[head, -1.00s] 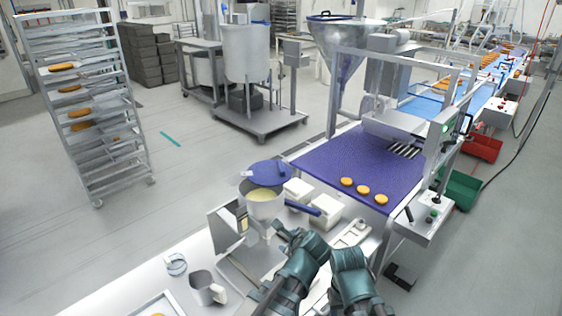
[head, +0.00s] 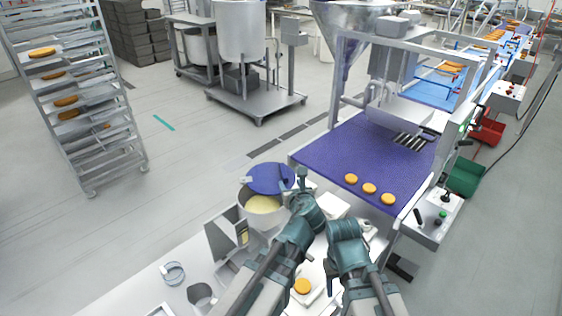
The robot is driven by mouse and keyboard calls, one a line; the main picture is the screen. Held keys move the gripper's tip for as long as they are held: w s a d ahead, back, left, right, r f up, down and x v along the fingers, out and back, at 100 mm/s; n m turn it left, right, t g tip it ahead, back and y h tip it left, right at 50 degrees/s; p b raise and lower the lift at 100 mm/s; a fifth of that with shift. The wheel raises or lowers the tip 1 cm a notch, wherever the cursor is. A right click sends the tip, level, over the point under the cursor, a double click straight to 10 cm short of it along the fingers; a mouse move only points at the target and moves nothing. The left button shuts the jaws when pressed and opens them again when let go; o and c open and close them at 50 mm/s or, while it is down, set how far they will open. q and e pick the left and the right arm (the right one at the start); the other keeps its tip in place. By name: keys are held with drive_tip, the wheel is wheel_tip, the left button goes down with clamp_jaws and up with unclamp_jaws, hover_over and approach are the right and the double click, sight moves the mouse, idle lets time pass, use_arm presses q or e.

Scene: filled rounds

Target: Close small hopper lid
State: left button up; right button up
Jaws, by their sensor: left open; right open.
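The small hopper (head: 262,206) stands on the white bench, with pale yellow filling showing inside. Its blue lid (head: 268,178) is open, tilted up at the back of the rim. My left gripper (head: 302,182) is at the right edge of the lid, jaws open; whether it touches the lid I cannot tell. My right gripper (head: 335,268) is open and low over the bench, to the right of the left arm, and is largely hidden by its own wrist.
A purple conveyor belt (head: 350,150) with orange rounds (head: 369,188) lies behind to the right. A metal jug (head: 201,296) and a roll of tape (head: 173,273) stand at the left of the bench. A white box (head: 333,206) sits right of my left wrist.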

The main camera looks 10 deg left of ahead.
sight(283, 171)
use_arm(q)
drive_tip(key=b+x, duration=0.5)
drive_tip(key=x, duration=0.8)
drive_tip(key=shift+w+r, duration=0.1)
drive_tip(key=shift+w, duration=0.05)
drive_tip(key=shift+w+a, duration=0.25)
drive_tip(key=shift+w, duration=0.25)
use_arm(e)
drive_tip(key=shift+w+a+f, duration=0.1)
drive_tip(key=shift+w+f, duration=0.05)
drive_tip(key=shift+f, duration=1.2)
drive_tip(key=shift+w+f, duration=0.15)
drive_tip(key=shift+f, duration=1.15)
use_arm(q)
clamp_jaws()
